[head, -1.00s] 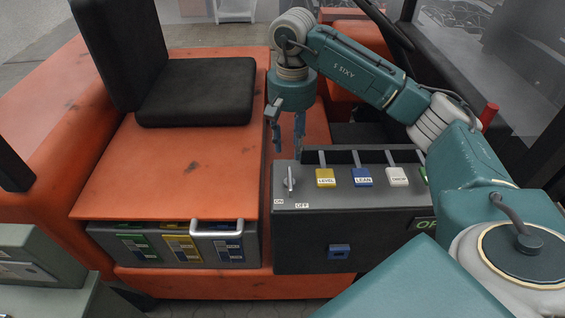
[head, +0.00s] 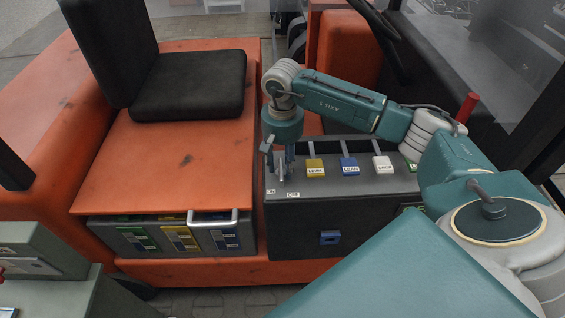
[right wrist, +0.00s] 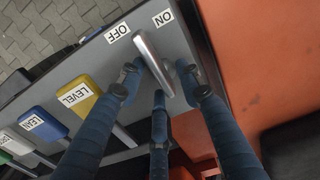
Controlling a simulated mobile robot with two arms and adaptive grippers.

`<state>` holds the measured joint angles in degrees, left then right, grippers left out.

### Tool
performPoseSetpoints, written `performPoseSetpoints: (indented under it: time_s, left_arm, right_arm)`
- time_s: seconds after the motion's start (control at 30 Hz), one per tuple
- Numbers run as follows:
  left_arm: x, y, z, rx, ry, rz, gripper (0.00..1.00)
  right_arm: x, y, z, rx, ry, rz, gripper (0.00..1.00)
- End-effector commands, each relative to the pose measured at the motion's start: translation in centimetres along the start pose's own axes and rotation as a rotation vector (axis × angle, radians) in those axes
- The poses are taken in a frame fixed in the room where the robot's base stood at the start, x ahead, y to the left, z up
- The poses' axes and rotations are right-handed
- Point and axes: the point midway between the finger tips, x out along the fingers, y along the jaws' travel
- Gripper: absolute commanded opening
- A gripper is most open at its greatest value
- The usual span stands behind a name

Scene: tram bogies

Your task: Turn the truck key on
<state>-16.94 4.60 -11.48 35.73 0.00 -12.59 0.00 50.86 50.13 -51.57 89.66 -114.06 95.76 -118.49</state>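The truck key is a silver, flat handle on the dark control box (head: 292,228). My right gripper (head: 281,172) points down over the key. In the right wrist view its blue fingers (right wrist: 158,82) are spread on both sides of the key, with gaps showing. My left gripper is not in view.
Yellow LEVEL (head: 315,168), blue LEAN (head: 349,167) and white DROP (head: 382,165) levers stand right of the key. A black seat (head: 188,85) rests on the orange body (head: 150,160) at left. A grey case with a handle (head: 212,216) sits below it.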

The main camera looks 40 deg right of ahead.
Motion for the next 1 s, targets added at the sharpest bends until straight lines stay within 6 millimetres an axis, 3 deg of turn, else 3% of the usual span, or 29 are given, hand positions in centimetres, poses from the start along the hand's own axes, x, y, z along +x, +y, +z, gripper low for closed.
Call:
performPoseSetpoints:
  time_s: [0.03, 0.17, 0.57, 1.0]
  left_arm:
    - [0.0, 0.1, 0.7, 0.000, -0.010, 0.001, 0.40]
    - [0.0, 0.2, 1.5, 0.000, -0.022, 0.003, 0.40]
    - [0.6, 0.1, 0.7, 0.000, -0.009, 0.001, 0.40]
    - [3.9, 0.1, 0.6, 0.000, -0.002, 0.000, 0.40]
  right_arm:
    - [0.0, 0.0, 0.0, 0.000, 0.000, 0.000, 0.25]
    - [0.0, 0.0, 0.0, 0.000, 0.000, 0.000, 0.00]
    - [0.1, 0.0, 0.0, 0.039, 0.000, 0.000, 0.00]
    - [0.3, -0.3, 0.1, 0.354, 0.001, -0.003, 0.00]
